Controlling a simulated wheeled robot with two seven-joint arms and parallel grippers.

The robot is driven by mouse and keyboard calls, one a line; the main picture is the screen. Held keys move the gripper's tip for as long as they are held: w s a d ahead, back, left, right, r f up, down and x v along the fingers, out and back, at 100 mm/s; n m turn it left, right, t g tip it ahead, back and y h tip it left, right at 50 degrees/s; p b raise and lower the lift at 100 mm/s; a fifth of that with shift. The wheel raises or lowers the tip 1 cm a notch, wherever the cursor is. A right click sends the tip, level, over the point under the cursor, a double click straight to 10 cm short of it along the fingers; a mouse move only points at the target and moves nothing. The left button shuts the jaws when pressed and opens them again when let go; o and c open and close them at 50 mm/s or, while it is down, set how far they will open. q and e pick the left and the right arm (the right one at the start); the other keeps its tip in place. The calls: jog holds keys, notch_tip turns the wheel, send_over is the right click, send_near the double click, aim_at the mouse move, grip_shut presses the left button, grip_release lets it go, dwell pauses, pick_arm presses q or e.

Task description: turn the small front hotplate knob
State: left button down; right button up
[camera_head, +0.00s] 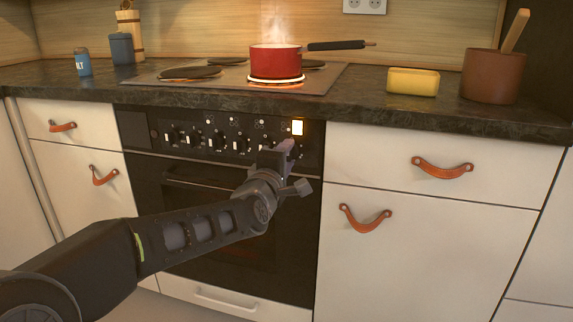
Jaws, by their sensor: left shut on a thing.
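My left gripper (286,155) is up against the right part of the oven's black control panel (158,132). It is shut on a knob there, and the gripper hides most of that knob. A row of other knobs (216,142) with white marks runs to the left of it. On the hob (226,79), a red pot (275,60) stands on a front hotplate (275,79) whose rim glows orange, and steam rises from the pot. My right gripper is not in view.
The dark worktop edge (430,118) juts out above the panel. The oven door handle (200,184) lies below. Drawers with leather pulls (442,168) flank the oven. A yellow block (413,82) and a brown pot (492,77) stand on the right.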

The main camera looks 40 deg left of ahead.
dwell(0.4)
pick_arm(q)
jog(key=c, duration=1)
grip_release()
jog(key=shift+s, duration=0.1)
jog(key=p+v, duration=0.1)
jog(key=v, duration=0.6)
jog(key=shift+s+p, duration=0.3)
jog(key=shift+p, duration=0.1)
jog(key=shift+d, duration=0.1)
